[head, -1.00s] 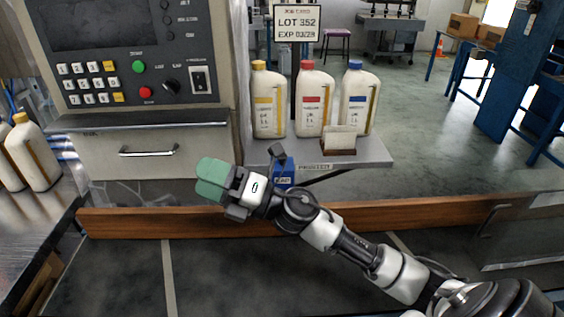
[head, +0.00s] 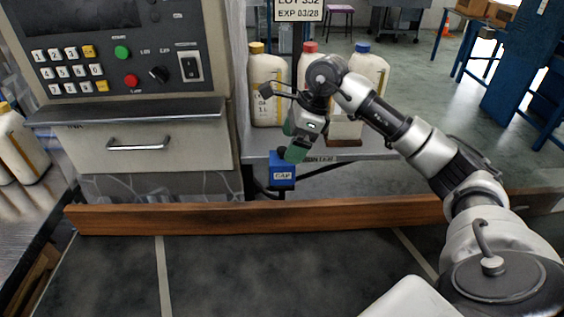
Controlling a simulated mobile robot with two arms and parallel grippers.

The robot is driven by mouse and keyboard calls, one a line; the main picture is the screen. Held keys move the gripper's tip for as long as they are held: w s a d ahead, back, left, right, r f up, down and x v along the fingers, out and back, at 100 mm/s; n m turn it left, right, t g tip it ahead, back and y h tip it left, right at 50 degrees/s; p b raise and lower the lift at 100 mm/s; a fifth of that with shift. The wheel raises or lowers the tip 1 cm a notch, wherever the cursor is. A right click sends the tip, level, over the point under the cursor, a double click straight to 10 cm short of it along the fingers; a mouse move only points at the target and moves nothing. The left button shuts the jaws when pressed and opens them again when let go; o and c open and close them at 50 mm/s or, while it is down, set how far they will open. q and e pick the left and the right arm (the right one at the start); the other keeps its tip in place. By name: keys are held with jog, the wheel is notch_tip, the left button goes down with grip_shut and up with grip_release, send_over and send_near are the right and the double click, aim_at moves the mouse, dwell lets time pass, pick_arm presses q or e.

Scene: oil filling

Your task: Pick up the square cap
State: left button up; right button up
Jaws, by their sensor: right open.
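A blue holder marked "CAP" (head: 282,175) hangs at the front edge of the grey shelf. A small dark piece, which looks like the square cap (head: 281,152), sits on top of it, partly hidden by my gripper. My right gripper (head: 293,140) has green fingertips and is open. It is just above the blue holder, with its lower fingertip beside the dark piece. I cannot tell whether they touch. My left gripper is not in view.
White bottles with yellow (head: 265,90), red (head: 307,75) and blue (head: 368,80) caps stand on the grey shelf (head: 375,149) behind my right arm. A control panel (head: 125,70) is at left. A wooden rail (head: 170,220) runs along the front.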

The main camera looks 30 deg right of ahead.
aim_at(282, 163)
jog(key=p+x, duration=0.1)
jog(key=x, duration=0.5)
jog(key=shift+w+f, duration=0.2)
jog(key=shift+c, duration=0.3)
jog(key=c, duration=0.9)
